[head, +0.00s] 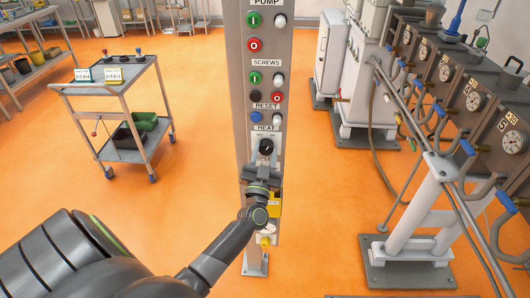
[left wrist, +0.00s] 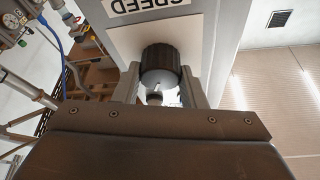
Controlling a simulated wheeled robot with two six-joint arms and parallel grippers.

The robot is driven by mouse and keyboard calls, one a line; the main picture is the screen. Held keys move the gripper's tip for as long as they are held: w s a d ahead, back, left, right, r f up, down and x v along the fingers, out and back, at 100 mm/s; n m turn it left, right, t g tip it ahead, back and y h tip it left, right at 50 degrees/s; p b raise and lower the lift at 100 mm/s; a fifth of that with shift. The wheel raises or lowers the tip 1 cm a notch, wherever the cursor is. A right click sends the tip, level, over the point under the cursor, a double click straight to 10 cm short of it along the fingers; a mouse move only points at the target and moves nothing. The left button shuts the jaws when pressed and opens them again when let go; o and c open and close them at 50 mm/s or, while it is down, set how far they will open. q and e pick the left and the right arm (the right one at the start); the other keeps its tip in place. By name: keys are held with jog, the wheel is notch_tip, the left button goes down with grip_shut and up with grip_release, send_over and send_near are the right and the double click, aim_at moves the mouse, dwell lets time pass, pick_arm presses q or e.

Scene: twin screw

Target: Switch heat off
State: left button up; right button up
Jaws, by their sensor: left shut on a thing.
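The grey control column (head: 238,80) stands upright in the middle of the head view. The black heat knob (head: 266,146) is below the HEAT label (head: 264,127). My left gripper (head: 266,158) is in front of the column, with its fingers on both sides of this knob. In the left wrist view, the ribbed black knob (left wrist: 160,62) sits between the fingers of my left gripper (left wrist: 160,88), which is shut on it. A SPEED label (left wrist: 153,5) shows upside down beyond it. The knob's exact setting is hard to read. My right gripper is out of view.
Green, red, blue, black and white buttons (head: 254,78) line the column above the knob. A trolley (head: 125,110) stands to the left. Pipes and machines with gauges (head: 475,100) stand to the right. The orange floor is open between them.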

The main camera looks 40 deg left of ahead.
pick_arm(q)
jog(key=n+g+y+p, duration=0.1)
jog(key=n+y, duration=0.1)
jog(key=n, duration=0.2)
jog(key=n+g+y, duration=0.1)
jog(key=n, duration=0.3)
jog(key=shift+w+d+y+p, duration=0.1)
jog(key=shift+y+p, duration=0.25)
jog(key=shift+y, duration=0.05)
jog(key=n+g+y, duration=0.1)
jog(key=n+g, duration=0.1)
jog(key=n, duration=0.2)
jog(key=n+g+y+p, duration=0.1)
jog(key=n, duration=0.3)
jog(key=shift+g, duration=0.4)
jog(key=shift+n, duration=0.4)
jog(key=o, duration=1)
jog(key=shift+d, duration=0.1)
